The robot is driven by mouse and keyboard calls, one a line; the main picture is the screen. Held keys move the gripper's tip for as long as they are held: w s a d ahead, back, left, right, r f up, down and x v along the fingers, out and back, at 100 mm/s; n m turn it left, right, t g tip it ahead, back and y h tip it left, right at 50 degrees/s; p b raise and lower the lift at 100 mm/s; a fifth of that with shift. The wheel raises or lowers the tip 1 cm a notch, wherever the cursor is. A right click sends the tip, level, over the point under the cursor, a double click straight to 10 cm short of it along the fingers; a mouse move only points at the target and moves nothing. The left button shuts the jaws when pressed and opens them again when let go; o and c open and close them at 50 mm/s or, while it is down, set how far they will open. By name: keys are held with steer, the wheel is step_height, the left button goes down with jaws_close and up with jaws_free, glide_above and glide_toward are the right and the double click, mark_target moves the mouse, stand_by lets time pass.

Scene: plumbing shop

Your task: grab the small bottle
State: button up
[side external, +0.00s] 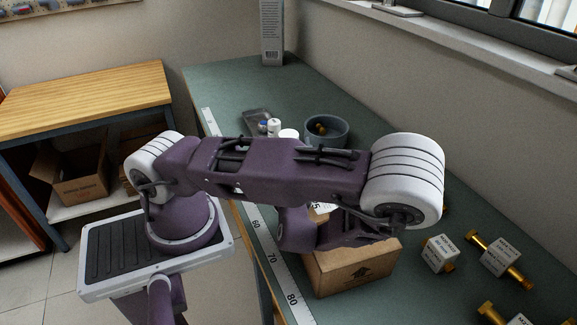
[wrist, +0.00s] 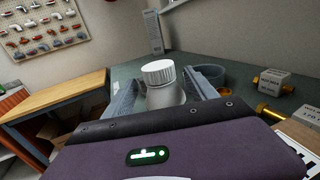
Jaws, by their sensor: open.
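A small bottle with a ribbed white cap (wrist: 158,72) and a pale body stands upright in the middle of the wrist view. My gripper (wrist: 161,77) is open, with one grey finger on each side of the bottle. I see a gap beside the bottle, and its lower part is hidden behind the gripper body. In the side view a white round top (side external: 289,134) shows just above my arm and may be this bottle.
A grey-blue bowl (side external: 326,130) with brass pieces stands right of the bottle. A dark tray with small white items (side external: 273,127) lies behind. A cardboard box (side external: 352,268) is under my arm. Labelled blocks with brass fittings (side external: 440,254) lie right. A tall grey box (side external: 271,32) stands at the back.

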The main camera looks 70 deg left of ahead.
mark_target(288, 133)
steer(key=x, duration=0.4)
steer(key=shift+w+a+r, duration=0.2)
steer(key=shift+a+r, duration=0.15)
jaws_close()
